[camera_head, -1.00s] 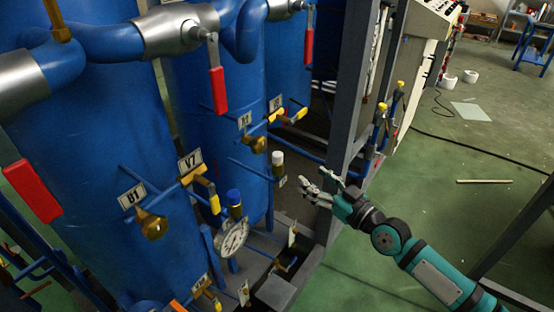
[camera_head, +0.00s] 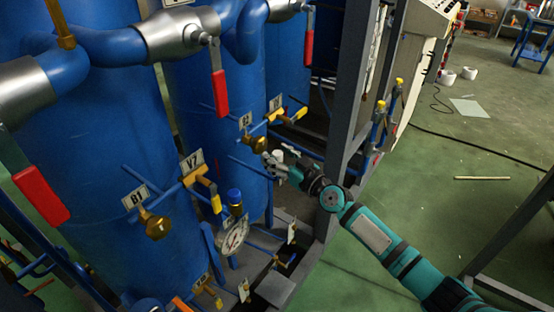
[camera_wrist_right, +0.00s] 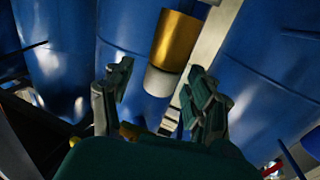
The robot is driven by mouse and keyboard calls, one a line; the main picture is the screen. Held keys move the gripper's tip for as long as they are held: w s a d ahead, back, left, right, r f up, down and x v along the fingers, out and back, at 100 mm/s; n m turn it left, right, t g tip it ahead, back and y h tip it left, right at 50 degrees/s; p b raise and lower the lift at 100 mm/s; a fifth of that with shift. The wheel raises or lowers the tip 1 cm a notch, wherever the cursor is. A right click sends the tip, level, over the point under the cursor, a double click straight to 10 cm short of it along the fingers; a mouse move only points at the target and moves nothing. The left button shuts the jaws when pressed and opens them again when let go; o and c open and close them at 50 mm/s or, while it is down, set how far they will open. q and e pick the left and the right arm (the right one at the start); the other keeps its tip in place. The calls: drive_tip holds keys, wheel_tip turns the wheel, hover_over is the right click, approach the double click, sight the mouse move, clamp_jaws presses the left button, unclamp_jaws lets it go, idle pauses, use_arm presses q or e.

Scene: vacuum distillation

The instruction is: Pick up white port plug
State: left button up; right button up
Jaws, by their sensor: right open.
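The white port plug (camera_wrist_right: 161,82) shows in the right wrist view as a short white cylinder on the end of a brass fitting (camera_wrist_right: 176,42). It lies between the two spread fingers of my right gripper (camera_head: 273,163), with visible gaps on both sides in that view. The gripper is open, and I cannot tell how deep the plug sits between the fingers. My left gripper is not in view.
Large blue tanks (camera_head: 100,120) stand at the left, with brass valves (camera_head: 155,226) and a pressure gauge (camera_head: 233,236) in front. Green floor (camera_head: 440,190) lies open at the right.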

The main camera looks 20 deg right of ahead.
drive_tip(key=shift+r, duration=0.1)
drive_tip(key=shift+c, duration=0.5)
clamp_jaws()
